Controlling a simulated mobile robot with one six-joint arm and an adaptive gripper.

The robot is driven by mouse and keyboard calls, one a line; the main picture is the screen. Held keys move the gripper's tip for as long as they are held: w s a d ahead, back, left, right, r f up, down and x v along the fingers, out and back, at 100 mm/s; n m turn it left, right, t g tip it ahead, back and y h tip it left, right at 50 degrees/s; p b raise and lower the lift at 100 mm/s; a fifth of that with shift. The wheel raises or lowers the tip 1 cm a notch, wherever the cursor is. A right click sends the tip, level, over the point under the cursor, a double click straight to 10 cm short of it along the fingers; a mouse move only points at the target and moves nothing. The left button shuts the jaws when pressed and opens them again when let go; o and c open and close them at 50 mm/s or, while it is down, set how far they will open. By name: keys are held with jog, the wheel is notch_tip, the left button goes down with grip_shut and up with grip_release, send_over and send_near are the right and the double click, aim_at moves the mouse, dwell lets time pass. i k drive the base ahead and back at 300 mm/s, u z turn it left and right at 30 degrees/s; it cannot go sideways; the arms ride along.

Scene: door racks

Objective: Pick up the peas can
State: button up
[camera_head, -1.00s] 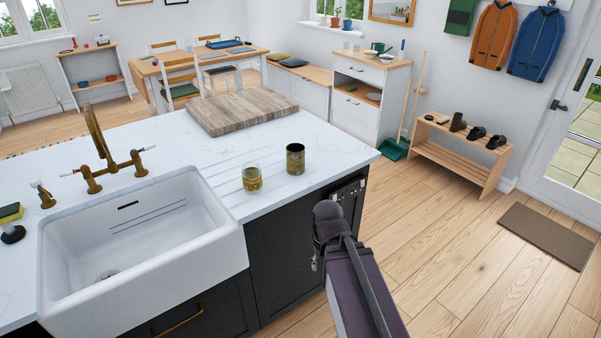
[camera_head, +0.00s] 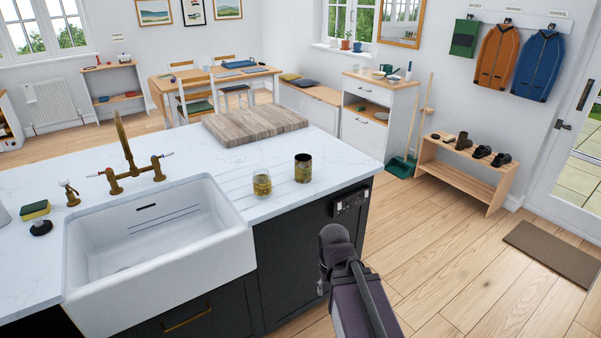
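Two small cylindrical containers stand upright on the white countertop (camera_head: 350,165), to the right of the sink. One is a dark can (camera_head: 303,169) with a brownish-gold label. The other is a shorter, glass-like container (camera_head: 262,184) with a yellow-green lower part, a little nearer and to the left. The labels are too small to read, so I cannot tell for sure which one is the peas can. They stand slightly apart. My dark arm shows at the bottom, in front of the counter's right end and apart from both containers. My gripper is not visible.
A white sink (camera_head: 150,245) with a brass tap (camera_head: 130,160) lies left of the containers. A wooden board (camera_head: 255,124) lies behind them. The wood floor right of the counter is open, up to a shoe bench (camera_head: 465,172) and a doormat (camera_head: 553,250).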

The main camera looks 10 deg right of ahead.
aim_at(303, 164)
jog(key=z, duration=1.6)
jog(key=i, duration=1.65)
jog(key=u, duration=0.6)
